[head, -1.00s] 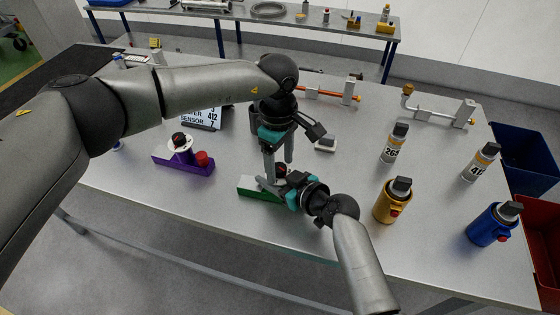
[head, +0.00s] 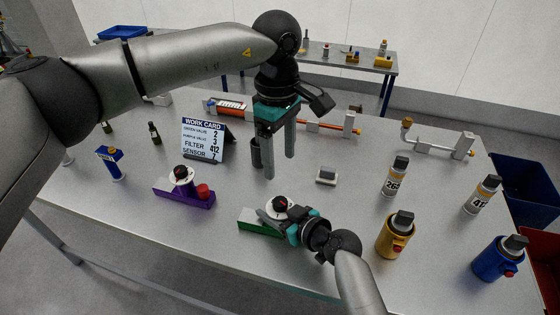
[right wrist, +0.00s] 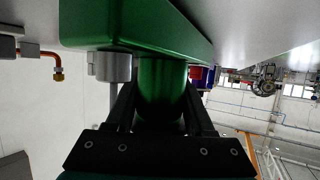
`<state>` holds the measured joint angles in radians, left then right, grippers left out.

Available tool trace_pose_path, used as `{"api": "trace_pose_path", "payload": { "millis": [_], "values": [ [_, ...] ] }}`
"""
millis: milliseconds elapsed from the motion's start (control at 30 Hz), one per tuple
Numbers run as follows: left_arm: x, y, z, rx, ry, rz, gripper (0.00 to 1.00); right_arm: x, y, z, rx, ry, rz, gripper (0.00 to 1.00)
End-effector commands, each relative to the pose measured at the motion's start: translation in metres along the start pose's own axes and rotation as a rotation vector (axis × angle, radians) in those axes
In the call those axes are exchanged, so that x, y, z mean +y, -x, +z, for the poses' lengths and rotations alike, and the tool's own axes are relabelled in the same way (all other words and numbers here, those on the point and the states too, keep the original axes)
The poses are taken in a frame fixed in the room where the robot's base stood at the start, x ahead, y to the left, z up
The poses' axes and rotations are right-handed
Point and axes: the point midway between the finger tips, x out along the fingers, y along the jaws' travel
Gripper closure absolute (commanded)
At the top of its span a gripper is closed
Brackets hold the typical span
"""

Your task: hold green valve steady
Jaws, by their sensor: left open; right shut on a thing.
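The green valve (head: 258,229) sits on the table, with a white dial and a dark knob on top. My right gripper (head: 278,220) comes in from the right and is shut on the valve's green body. The right wrist view, tilted far over, shows the green cylinder (right wrist: 160,90) between the two fingers, next to the green base. My left gripper (head: 280,167) hangs above and behind the valve, fingers down, open and empty, apart from the knob. The fingers of my right gripper partly hide the valve's body in the head view.
A purple valve (head: 185,192) stands to the left, with a work card (head: 203,140) behind it. Gold (head: 394,236) and blue (head: 496,259) canisters and two labelled bottles stand to the right. A small grey block (head: 326,176) lies right of my left gripper.

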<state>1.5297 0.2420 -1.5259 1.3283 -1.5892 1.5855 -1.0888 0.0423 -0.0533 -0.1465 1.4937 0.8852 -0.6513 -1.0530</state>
Motion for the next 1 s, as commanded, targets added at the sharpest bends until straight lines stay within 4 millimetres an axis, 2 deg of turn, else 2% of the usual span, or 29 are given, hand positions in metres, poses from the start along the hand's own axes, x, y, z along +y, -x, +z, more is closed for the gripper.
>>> {"api": "trace_pose_path", "payload": {
  "millis": [233, 267, 567, 867, 1000],
  "values": [
    [0.0001, 0.0000, -0.0001, 0.000, 0.000, 0.001, 0.28, 0.0003, -0.0001, -0.0018, 0.004, 0.000, 0.001, 1.00],
    [0.0002, 0.0000, -0.0001, 0.000, 0.000, 0.001, 0.28, 0.0003, -0.0001, -0.0018, 0.004, 0.000, 0.001, 0.45],
    [0.0002, -0.0002, -0.0001, 0.000, 0.000, 0.001, 0.28, 0.0003, -0.0001, -0.0015, 0.003, 0.000, 0.001, 0.12],
    [0.0002, -0.0003, 0.0000, 0.000, 0.000, 0.001, 0.28, 0.0002, 0.0012, -0.0005, 0.001, 0.001, 0.001, 0.12],
    [0.0003, -0.0003, 0.0000, 0.000, 0.000, 0.001, 0.28, 0.0006, 0.0098, 0.0007, -0.001, 0.001, 0.001, 0.12]
  ]
}}
